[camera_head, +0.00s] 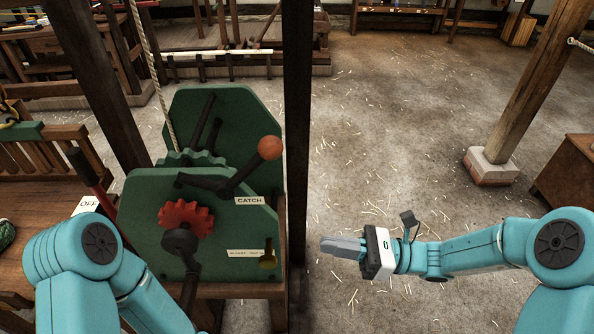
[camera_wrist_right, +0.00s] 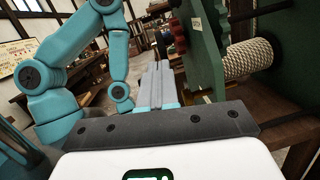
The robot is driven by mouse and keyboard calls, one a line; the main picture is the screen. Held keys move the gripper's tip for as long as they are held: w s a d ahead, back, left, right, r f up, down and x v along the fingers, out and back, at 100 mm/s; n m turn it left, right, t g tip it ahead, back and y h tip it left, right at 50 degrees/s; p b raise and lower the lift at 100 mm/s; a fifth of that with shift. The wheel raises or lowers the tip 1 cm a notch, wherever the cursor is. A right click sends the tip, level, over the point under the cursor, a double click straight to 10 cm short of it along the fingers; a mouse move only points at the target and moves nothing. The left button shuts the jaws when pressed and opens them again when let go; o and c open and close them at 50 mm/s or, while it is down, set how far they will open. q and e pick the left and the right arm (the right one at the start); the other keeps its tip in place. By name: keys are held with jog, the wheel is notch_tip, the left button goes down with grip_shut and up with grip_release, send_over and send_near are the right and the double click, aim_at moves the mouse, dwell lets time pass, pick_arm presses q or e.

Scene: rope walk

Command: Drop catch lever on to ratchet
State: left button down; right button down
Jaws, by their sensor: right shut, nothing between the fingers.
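The catch lever (camera_head: 235,178) is a dark arm with an orange ball knob (camera_head: 270,147), on the green winch frame (camera_head: 135,195) above the label CATCH (camera_head: 249,201). The lever slopes up to the right, with its knob raised. The red toothed ratchet wheel (camera_head: 186,217) sits below and left of the lever's inner end; a gap shows between them. My right gripper (camera_head: 325,246) is shut and empty, to the right of the winch and a dark post, apart from the lever. Its fingers also show in the right wrist view (camera_wrist_right: 156,85). My left arm shows at lower left; its gripper is out of view.
A dark upright post (camera_head: 297,130) stands between the winch and my right gripper. A crank (camera_head: 184,250) hangs in front of the ratchet. Rope (camera_wrist_right: 246,57) is wound beside the green plate.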

jog(key=w+d+r+m+t+y, duration=0.1)
jog(key=w+d+r+t+y, duration=0.2)
jog(key=r, duration=0.5)
jog(key=shift+d+r+y, duration=0.25)
jog(key=shift+d+y, duration=0.05)
jog(key=shift+d, duration=0.6)
jog(key=p+x, duration=0.3)
jog(key=x, duration=1.1)
